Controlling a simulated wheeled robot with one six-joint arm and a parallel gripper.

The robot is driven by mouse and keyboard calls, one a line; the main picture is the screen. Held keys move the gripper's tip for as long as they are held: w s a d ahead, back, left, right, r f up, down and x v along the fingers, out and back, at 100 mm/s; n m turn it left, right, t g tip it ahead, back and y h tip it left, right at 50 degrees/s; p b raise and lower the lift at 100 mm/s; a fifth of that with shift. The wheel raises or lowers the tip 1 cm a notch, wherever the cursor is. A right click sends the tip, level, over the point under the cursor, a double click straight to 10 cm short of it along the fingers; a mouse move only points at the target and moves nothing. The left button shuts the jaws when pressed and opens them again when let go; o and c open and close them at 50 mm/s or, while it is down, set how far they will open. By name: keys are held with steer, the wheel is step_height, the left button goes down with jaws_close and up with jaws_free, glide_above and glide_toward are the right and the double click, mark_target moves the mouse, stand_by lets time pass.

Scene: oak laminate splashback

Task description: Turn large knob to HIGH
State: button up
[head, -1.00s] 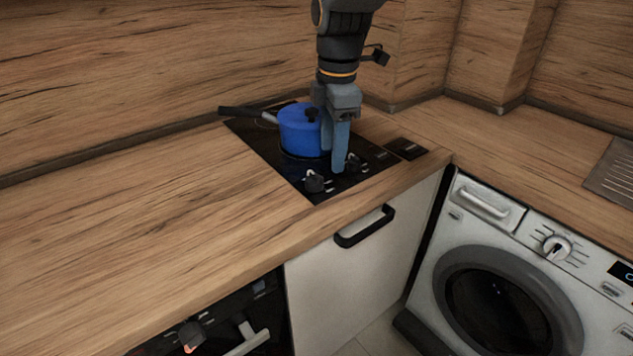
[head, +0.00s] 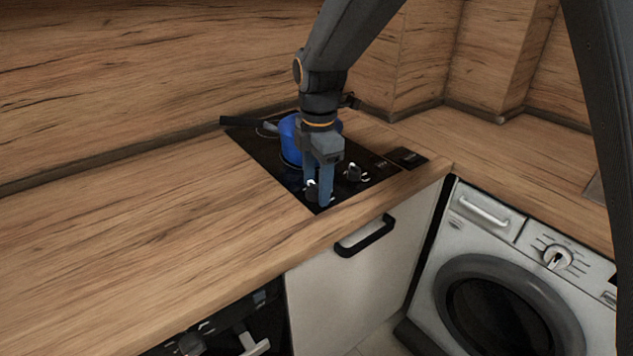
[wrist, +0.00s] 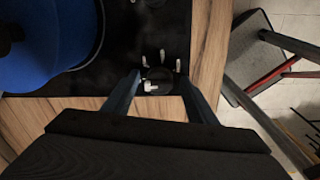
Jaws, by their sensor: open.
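My gripper (head: 318,196) is open and points down over the front left cooktop knob. In the wrist view the open fingers (wrist: 160,77) stand on either side of this dark knob (wrist: 160,75). Its white pointer is toward the left, and several white marks lie around its far side. I cannot read any label or tell whether the fingers touch the knob. In the head view the fingers mostly hide this knob. A second dark knob (head: 354,173) with a white mark sits to the right on the black cooktop (head: 258,148).
A blue pot (head: 289,136) stands on the cooktop behind the gripper, its handle toward the back left. It is also close at the left in the wrist view (wrist: 50,45). Wooden worktop (head: 150,190) is clear to the left. A washing machine (head: 470,225) stands at the right.

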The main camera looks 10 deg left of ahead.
steer(key=c, duration=1)
steer(key=shift+c, duration=0.2)
